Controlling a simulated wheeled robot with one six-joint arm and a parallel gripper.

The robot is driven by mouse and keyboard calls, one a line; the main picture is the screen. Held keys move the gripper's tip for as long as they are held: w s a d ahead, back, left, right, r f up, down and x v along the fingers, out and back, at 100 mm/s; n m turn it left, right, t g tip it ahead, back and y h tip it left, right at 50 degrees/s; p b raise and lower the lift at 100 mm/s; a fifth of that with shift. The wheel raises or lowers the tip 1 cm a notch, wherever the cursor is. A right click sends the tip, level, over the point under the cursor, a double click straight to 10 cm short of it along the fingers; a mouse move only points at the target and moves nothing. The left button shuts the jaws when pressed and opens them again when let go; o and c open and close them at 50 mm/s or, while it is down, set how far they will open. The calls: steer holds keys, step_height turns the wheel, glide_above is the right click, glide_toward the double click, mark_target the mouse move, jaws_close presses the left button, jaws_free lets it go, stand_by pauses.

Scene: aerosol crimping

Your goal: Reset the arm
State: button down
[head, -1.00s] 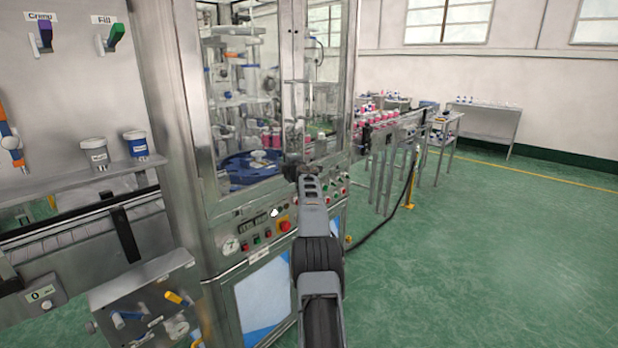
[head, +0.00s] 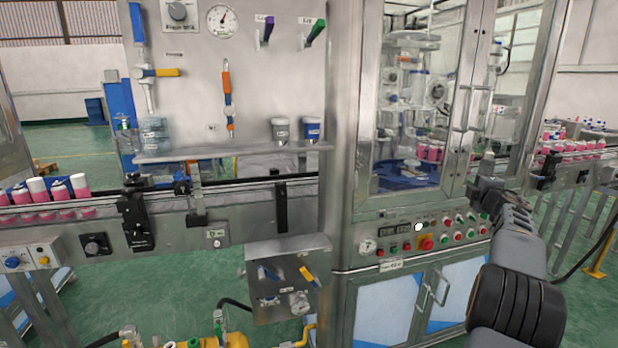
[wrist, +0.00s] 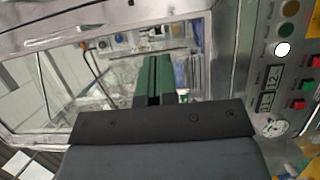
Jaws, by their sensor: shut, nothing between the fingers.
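My arm (head: 515,235) reaches up from the lower right of the head view toward the glass-doored machine cabinet. My gripper (wrist: 155,65) shows in the wrist view as two dark green fingers lying together, with nothing between them. In the head view the gripper end (head: 488,190) is small and dark, in front of the cabinet's right door edge. Whether it touches the cabinet cannot be told. The control panel (head: 425,235), with coloured buttons and one bright white button, lies just left of the arm. The panel also shows at the right of the wrist view (wrist: 285,85).
A conveyor (head: 240,205) with pink, white-capped cans (head: 60,190) runs along the left. Above it are a shelf (head: 235,150) with two cups, a gauge and several levers. Another conveyor (head: 575,155) stands right of the cabinet. Green floor (head: 75,140) shows behind.

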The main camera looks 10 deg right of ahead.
steer(key=s+d+f+m+g+h, duration=0.4)
steer(key=s+f+m+g+h, duration=0.15)
steer(key=f+m, duration=0.3)
steer(key=s+a+f+m+g+y+p, duration=0.3)
steer(key=a+m+g, duration=0.25)
steer(key=a, duration=0.45)
steer(key=s+a+f+m+g+y+p, duration=0.1)
steer(key=s+a+g+y+p, duration=0.35)
steer(key=a, duration=1.05)
steer(key=s+a+f+m+t+y+p, duration=0.15)
steer(key=s+a, duration=0.55)
steer(key=a, duration=0.7)
steer(key=s+a+r+n+y+p, duration=0.1)
steer(key=s+a+r+p, duration=0.1)
steer(key=a, duration=0.4)
steer(key=s+a+r+n+y+p, duration=0.1)
steer(key=s+a+r, duration=0.3)
steer(key=a, duration=0.3)
steer(key=shift+s+a+r+n+t+y+p, duration=0.3)
steer(key=shift+s+r+n+y+p, duration=0.05)
steer(key=shift+s+r+p, duration=0.05)
